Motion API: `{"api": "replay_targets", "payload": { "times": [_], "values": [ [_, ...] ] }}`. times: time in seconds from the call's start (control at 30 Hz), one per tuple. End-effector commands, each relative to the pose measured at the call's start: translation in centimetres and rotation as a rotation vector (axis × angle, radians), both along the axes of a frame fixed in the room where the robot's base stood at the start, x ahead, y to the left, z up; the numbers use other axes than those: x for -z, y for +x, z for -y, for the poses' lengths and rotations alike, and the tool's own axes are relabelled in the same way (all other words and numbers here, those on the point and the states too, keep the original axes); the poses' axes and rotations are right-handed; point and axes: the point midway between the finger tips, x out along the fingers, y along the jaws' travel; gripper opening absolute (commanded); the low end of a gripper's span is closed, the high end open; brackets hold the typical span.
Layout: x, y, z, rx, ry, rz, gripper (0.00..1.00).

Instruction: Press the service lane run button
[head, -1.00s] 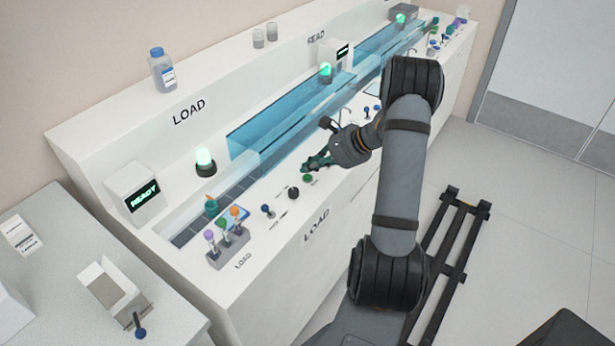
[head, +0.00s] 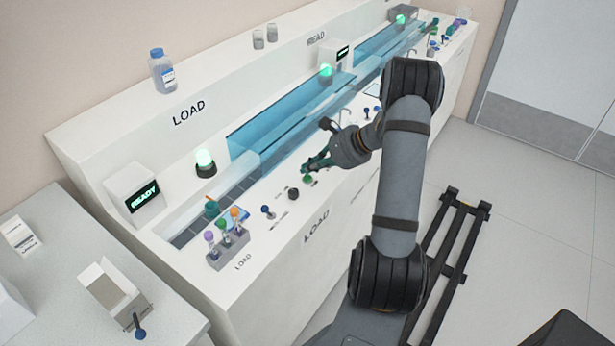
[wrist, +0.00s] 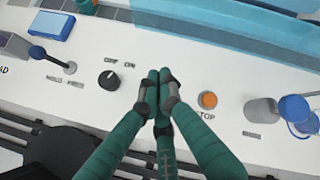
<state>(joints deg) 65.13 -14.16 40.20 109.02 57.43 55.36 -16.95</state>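My gripper (head: 308,166) is over the front ledge of the white machine, at a green button (head: 308,180) in the head view. In the wrist view its green fingers (wrist: 156,88) are shut together with nothing seen between them. They point at the panel between a black OFF/ON knob (wrist: 109,80) and an orange button (wrist: 207,100) with a partly hidden label ending in "TOP". The green button does not show in the wrist view, where the fingers cover that part of the panel. I cannot tell whether the fingertips touch it.
A blue-tipped lever (head: 267,210) and a rack of coloured tubes (head: 230,246) stand left of the knob. A clear blue cover (head: 290,115) runs behind the panel. Ready screen (head: 143,196) and green lamp (head: 205,160) are lit. Floor at right is mostly clear.

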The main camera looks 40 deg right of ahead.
Motion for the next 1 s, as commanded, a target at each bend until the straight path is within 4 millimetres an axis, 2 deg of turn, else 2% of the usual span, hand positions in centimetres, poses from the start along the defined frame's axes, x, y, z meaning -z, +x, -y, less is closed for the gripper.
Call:
{"api": "replay_targets", "payload": {
  "times": [0.33,1.0],
  "values": [
    [0.9,0.0,0.0,0.000,0.000,0.000,0.00],
    [1.1,0.0,0.0,0.000,0.000,0.000,0.00]
  ]
}}
